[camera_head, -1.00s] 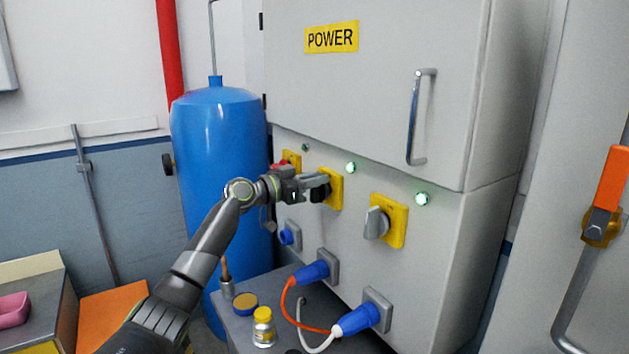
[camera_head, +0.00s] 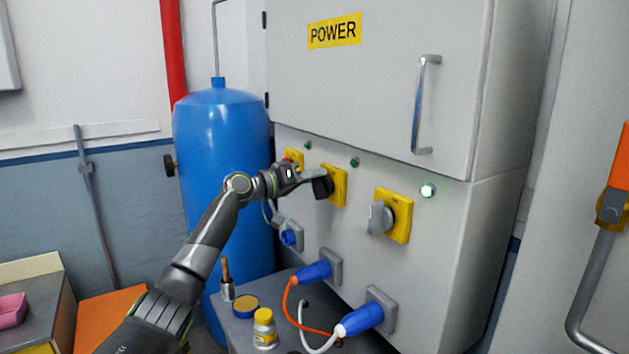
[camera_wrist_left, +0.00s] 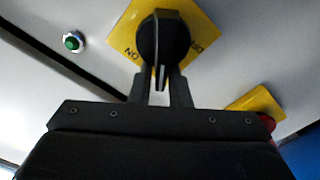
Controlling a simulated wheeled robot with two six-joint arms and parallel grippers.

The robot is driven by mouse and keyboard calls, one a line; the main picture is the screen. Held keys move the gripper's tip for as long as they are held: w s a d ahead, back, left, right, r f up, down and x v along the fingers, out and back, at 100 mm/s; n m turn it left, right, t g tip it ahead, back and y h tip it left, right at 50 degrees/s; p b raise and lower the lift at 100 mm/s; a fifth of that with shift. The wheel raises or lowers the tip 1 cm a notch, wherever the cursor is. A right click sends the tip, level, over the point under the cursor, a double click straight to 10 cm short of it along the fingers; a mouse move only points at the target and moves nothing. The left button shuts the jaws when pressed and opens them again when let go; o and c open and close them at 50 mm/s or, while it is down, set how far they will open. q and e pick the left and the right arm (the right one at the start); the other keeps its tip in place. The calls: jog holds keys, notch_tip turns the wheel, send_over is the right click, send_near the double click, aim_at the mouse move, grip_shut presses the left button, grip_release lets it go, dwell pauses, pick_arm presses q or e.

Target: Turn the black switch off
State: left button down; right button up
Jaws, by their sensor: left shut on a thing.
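The black switch (camera_head: 322,187) sits on the middle yellow plate (camera_head: 340,186) of the grey power cabinet. My left gripper (camera_head: 317,178) is shut on its handle, partly hiding it. In the left wrist view the black switch (camera_wrist_left: 153,38) has its handle between the two fingers (camera_wrist_left: 161,88). The yellow plate there (camera_wrist_left: 120,35) carries lettering, with "ON" readable on the left. The indicator lamp above the switch (camera_head: 355,162) is dark green and looks unlit; it also shows in the wrist view (camera_wrist_left: 72,42). My right gripper is not in view.
A grey switch (camera_head: 380,217) on a yellow plate is to the right, with a lit lamp (camera_head: 428,190) above it. A red switch (camera_head: 288,160) is to the left. Blue plugs (camera_head: 315,271) and a small table (camera_head: 238,328) with a bottle (camera_head: 264,328) are below.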

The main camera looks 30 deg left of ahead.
pick_arm(q)
jog(key=n, duration=0.1)
jog(key=f+n, duration=0.1)
jog(key=n, duration=0.1)
jog(key=shift+w+a+f, duration=0.15)
jog(key=shift+a+f, duration=0.05)
jog(key=shift+f, duration=0.05)
jog(key=n, duration=0.2)
jog(key=shift+w+a+f+n, duration=0.1)
jog(key=shift+a+f+n, duration=0.1)
jog(key=shift+f+n, duration=0.15)
jog(key=shift+a+f+n+p, duration=0.1)
jog(key=shift+f+n+p, duration=0.15)
jog(key=shift+n, duration=1.05)
jog(key=shift+f+n+p, duration=0.1)
jog(key=shift+f+n, duration=0.25)
jog(key=shift+n, duration=0.9)
jog(key=c, duration=1.4)
grip_release()
jog(key=shift+o, duration=0.2)
jog(key=shift+r, duration=0.2)
